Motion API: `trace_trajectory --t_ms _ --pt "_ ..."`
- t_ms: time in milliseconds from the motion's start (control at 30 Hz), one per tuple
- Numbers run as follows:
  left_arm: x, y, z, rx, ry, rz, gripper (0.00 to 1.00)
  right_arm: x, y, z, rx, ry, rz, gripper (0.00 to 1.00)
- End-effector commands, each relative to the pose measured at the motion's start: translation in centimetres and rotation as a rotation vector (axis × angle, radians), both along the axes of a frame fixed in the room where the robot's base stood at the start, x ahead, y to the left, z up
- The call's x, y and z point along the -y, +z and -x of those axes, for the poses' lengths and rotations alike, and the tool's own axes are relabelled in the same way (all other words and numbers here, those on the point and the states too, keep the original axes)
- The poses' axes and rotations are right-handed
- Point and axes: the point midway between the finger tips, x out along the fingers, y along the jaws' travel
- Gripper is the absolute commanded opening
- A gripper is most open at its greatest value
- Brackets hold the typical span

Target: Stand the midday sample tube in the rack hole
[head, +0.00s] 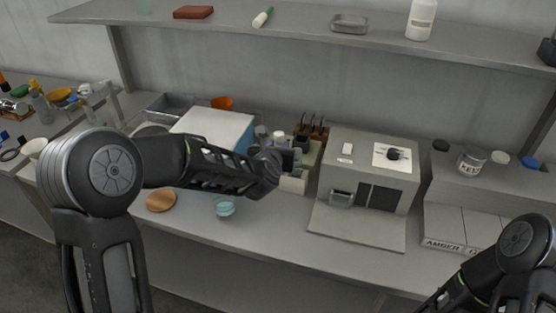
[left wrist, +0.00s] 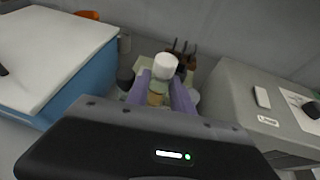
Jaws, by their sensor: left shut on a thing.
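My left gripper (left wrist: 162,88) is shut on a sample tube (left wrist: 165,67) with a white cap; its pale fingers lie on either side of the tube. Tan contents show below the cap, and the tube's lower end is hidden behind my gripper body. In the head view my left gripper (head: 290,160) is over a pale cream-green block (head: 293,184), which may be the rack; its holes cannot be made out. A dark-capped container (left wrist: 125,78) stands just left of the tube in the left wrist view. My right arm shows at the lower right, but its gripper is out of frame.
A white-topped blue box (head: 215,127) is left of the gripper; a grey machine (head: 368,160) is close on the right. A brown holder with dark upright tools (head: 316,133) stands behind. A glass dish (head: 224,207) and a wooden disc (head: 161,199) lie in front.

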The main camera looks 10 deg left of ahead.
Motion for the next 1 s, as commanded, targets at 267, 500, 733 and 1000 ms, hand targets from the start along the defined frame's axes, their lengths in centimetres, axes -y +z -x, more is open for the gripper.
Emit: trace_trajectory --t_ms 267,500,733,1000 --pt "0.0 -4.4 0.0 -0.002 0.001 -0.001 0.0 -0.1 -1.8 -0.2 0.007 0.002 -0.005 0.36" --pt "0.0 -4.3 0.0 0.0 0.001 0.0 0.0 -0.1 -1.6 -0.2 0.007 0.002 -0.005 0.36" --pt "0.0 -4.7 0.0 -0.001 0.0 0.0 0.29 -0.1 -2.2 -0.3 0.008 0.002 -0.006 0.36" --pt "0.0 -4.6 0.0 -0.001 0.0 0.0 0.37 -0.1 -2.0 -0.3 0.008 0.002 -0.006 0.36"
